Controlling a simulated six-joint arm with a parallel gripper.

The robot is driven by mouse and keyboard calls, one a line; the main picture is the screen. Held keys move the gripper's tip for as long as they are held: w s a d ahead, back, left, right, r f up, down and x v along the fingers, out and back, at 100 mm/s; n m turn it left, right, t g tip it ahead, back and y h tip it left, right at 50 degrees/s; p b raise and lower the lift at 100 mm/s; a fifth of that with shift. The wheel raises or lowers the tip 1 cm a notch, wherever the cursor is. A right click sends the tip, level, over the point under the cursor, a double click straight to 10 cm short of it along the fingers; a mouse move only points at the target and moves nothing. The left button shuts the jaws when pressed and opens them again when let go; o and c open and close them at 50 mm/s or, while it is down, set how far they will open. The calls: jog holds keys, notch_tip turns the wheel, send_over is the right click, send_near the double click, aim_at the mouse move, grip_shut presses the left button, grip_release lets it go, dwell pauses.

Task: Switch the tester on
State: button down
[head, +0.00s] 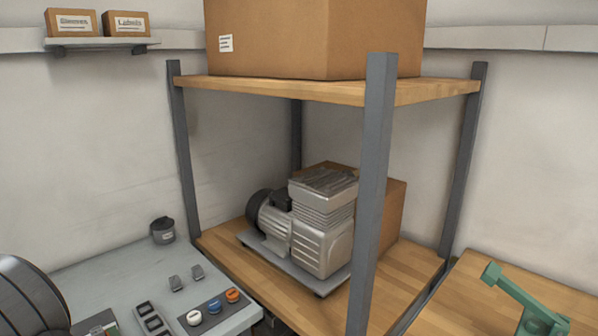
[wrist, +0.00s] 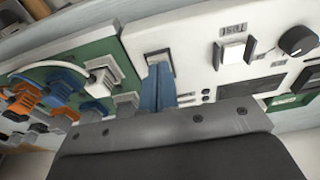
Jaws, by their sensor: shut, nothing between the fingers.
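In the wrist view, the tester's white panel (wrist: 197,70) fills the upper right, seen tilted. It has a square white button (wrist: 233,51) under a "Test" label and a round black knob (wrist: 297,40). A dark-framed switch (wrist: 157,56) sits near the panel's left edge. My gripper (wrist: 158,68) is shut and empty, its blue fingertips together right at this switch and covering its lower part. I cannot tell whether they touch it or which way the switch is set. My gripper does not show in the head view.
Left of the panel, a green board (wrist: 120,63) carries orange, blue and grey connectors and a white cable. In the head view, a compressor (head: 320,245) stands on a wooden rack (head: 218,245) with grey posts. A grey bench (head: 115,268) holds small parts and coloured knobs.

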jog(key=shift+f, duration=0.2)
jog(key=shift+r, duration=3.5)
notch_tip(320, 180, down, 7)
jog(key=shift+f, duration=0.1)
jog(key=d+r+y, duration=0.1)
jog(key=d+r, duration=0.1)
jog(key=r, duration=0.6)
jog(key=d+r+g+y, duration=0.1)
jog(key=d+r, duration=0.2)
jog(key=r, duration=0.5)
jog(key=shift+w+r, duration=0.2)
jog(key=shift+w, duration=0.15)
